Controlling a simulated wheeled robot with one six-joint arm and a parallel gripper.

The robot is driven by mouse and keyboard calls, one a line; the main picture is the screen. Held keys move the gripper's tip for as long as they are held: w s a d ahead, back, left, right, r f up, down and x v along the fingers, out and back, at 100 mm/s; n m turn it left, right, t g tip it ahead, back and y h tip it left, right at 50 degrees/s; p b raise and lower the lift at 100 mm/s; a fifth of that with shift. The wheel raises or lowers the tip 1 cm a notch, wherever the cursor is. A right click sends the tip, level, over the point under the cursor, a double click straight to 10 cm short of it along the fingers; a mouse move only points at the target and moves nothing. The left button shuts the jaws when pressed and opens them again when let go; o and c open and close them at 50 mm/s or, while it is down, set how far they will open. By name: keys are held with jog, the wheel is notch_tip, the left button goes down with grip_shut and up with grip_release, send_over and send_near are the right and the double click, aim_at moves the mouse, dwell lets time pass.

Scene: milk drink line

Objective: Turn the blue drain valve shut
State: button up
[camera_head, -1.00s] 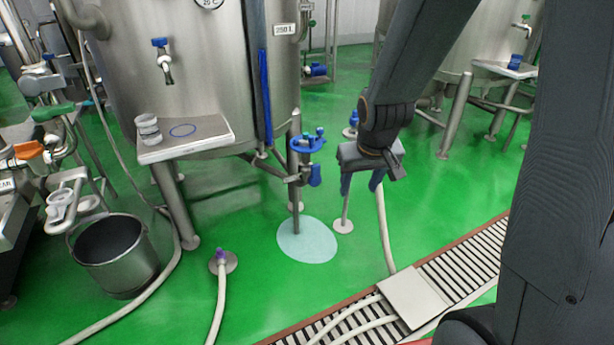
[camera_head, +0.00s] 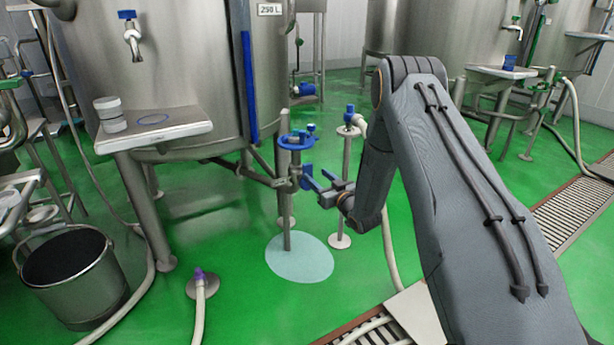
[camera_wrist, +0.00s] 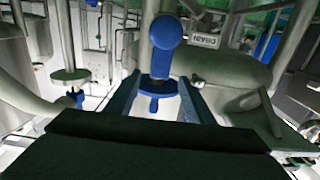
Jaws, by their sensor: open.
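The blue drain valve handle (camera_head: 307,172) hangs on the pipework below the steel tank, beside an upright post. In the wrist view a blue handle with a rounded end (camera_wrist: 166,32) stands ahead, lined up between my fingers. My gripper (camera_head: 321,181) is open, just right of the valve and pointing at it. In the wrist view its two fingers (camera_wrist: 160,90) are spread, with a small blue part seen between them. I cannot tell whether either finger touches the handle.
A blue handwheel (camera_head: 296,141) sits just above the valve. A second post with a blue top (camera_head: 349,112) stands right of it. A pale puddle (camera_head: 300,262) lies below. A steel bucket (camera_head: 75,275) and hoses are on the green floor. The tank (camera_head: 170,60) is behind.

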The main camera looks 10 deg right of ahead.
aim_at(309, 169)
jog(key=shift+b+x, duration=0.9)
jog(key=shift+x, duration=3)
grip_shut()
